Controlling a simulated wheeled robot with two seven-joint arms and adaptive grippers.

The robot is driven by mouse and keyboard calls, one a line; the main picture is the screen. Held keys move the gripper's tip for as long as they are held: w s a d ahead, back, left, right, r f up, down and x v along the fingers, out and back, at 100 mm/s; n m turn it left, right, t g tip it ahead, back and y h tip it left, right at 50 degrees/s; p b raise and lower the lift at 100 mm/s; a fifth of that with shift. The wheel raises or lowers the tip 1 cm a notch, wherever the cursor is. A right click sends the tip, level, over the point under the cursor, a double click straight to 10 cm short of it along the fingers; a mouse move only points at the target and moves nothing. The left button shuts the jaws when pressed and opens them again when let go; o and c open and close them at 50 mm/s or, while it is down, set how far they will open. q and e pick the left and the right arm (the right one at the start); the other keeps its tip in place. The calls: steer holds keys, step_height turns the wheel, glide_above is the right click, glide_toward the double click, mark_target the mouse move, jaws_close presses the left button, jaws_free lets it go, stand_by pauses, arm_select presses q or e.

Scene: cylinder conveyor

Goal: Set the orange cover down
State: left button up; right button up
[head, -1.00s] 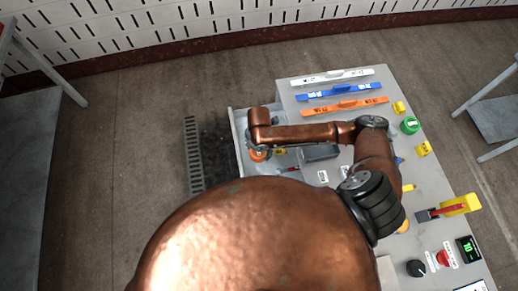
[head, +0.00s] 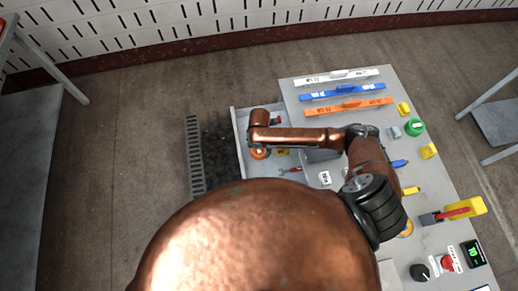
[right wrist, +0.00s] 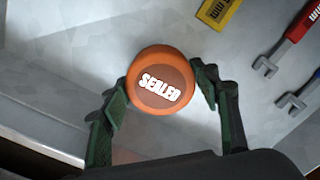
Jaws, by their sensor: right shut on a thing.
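The round orange cover (right wrist: 160,62), marked "SEALED", sits between the two dark green fingers of my right gripper (right wrist: 163,90) in the right wrist view. The fingers are shut on its sides. In the head view the orange cover (head: 259,153) shows at the end of my right arm, over the grey tray (head: 240,165) on the left side of the panel. My arm hides part of this area. I cannot tell whether the cover's underside touches the tray. My left gripper is not in view.
A yellow tag (right wrist: 224,12) and a red wrench (right wrist: 288,42) lie right of the cover. The panel (head: 440,165) carries white, blue and orange (head: 347,107) handled bars, a green button (head: 414,127) and a yellow-red lever switch (head: 455,212).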

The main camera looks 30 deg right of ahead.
mark_target(259, 149)
steer(key=shift+f, duration=0.1)
steer(key=o, duration=1.1)
step_height(259, 149, up, 12)
steer(key=shift+r+p, duration=0.1)
steer(key=shift+p, duration=0.7)
